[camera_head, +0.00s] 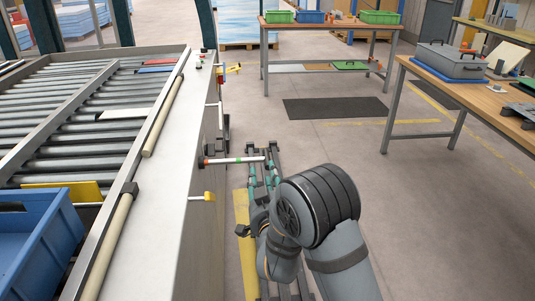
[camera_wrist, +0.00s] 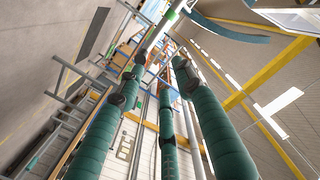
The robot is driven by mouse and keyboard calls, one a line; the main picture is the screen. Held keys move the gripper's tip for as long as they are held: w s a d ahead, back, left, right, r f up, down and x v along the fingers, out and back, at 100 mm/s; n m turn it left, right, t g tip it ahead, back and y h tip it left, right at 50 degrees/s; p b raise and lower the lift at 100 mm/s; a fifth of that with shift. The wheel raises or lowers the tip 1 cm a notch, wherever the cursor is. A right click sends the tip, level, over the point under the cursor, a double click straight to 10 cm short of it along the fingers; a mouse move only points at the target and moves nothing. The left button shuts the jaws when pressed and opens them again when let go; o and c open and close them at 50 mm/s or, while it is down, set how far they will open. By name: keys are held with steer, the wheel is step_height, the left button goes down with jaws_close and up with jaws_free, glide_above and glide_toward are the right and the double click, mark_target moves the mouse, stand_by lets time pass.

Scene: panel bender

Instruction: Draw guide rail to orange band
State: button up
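The guide rail (camera_head: 224,160) is a thin pale rod sticking out to the right from the side of the machine in the head view. It has a red-orange band (camera_head: 207,161) near the machine and a green band (camera_head: 238,159) further out. My gripper (camera_head: 263,172) is at the rod's outer end, its teal fingers pointing toward it. In the wrist view, the long teal fingers of my gripper (camera_wrist: 165,72) are straight and apart, with the pale rod (camera_wrist: 157,33) crossing near their tips. No grip on it shows. The exact contact is hidden.
The machine's side wall (camera_head: 206,120) stands close on the left, with a yellow-tipped rod (camera_head: 207,196) protruding nearer me. A blue bin (camera_head: 45,240) sits at the lower left. A wooden-topped table (camera_head: 480,85) stands at right.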

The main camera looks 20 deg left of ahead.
mark_target(267, 155)
steer(key=w+d+f+h+p, duration=0.2)
steer(key=w+d+f+p, duration=0.2)
steer(key=f+p, duration=0.3)
steer(key=w+a+r, duration=0.1)
steer(key=w+a, duration=0.1)
steer(key=a, duration=0.1)
steer(key=w+a+r+y+p, duration=0.1)
steer(key=w+a, duration=0.1)
steer(key=w, duration=0.1)
steer(key=w+a+r+y, duration=0.1)
steer(key=w+a, duration=0.2)
steer(key=shift+w+a+r+p, duration=0.2)
steer(key=shift+a+r+p, duration=0.1)
steer(key=shift+r+p, duration=0.1)
steer(key=shift+c, duration=1.3)
jaws_close()
